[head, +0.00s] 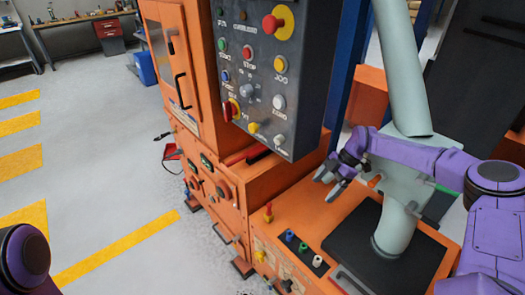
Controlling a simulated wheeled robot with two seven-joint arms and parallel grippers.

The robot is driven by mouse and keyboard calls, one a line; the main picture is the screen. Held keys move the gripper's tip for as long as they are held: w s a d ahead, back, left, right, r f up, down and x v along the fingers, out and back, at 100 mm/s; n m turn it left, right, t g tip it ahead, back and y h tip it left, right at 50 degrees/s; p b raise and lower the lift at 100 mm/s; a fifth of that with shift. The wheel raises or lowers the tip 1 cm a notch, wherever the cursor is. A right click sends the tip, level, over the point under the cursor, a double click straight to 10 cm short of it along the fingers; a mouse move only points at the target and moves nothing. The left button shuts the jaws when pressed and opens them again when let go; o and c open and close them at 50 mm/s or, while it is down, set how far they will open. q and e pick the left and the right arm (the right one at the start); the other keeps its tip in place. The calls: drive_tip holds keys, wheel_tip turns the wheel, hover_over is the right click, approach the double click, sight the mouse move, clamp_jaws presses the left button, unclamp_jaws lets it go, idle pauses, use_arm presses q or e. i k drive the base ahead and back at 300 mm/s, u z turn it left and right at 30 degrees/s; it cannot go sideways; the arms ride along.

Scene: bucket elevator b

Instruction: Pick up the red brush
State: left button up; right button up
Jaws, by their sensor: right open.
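A long red piece (238,157) with a dark part beside it lies on the orange ledge under the grey control panel; it is partly hidden by the panel, and I cannot tell if it is the red brush. My right gripper (329,186) is open and empty above the orange machine top, right of the panel and apart from both red things. My left gripper is out of view; only a purple arm part shows at the lower left.
The control panel (270,85) with buttons juts out between the ledge and my right arm. A pale green pipe (397,225) rises from a black plate. Small coloured knobs (303,247) stand on the machine top. The grey floor at left is mostly clear.

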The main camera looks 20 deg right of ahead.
sight(250, 156)
drive_tip(key=i, duration=0.95)
drive_tip(key=u, duration=0.05)
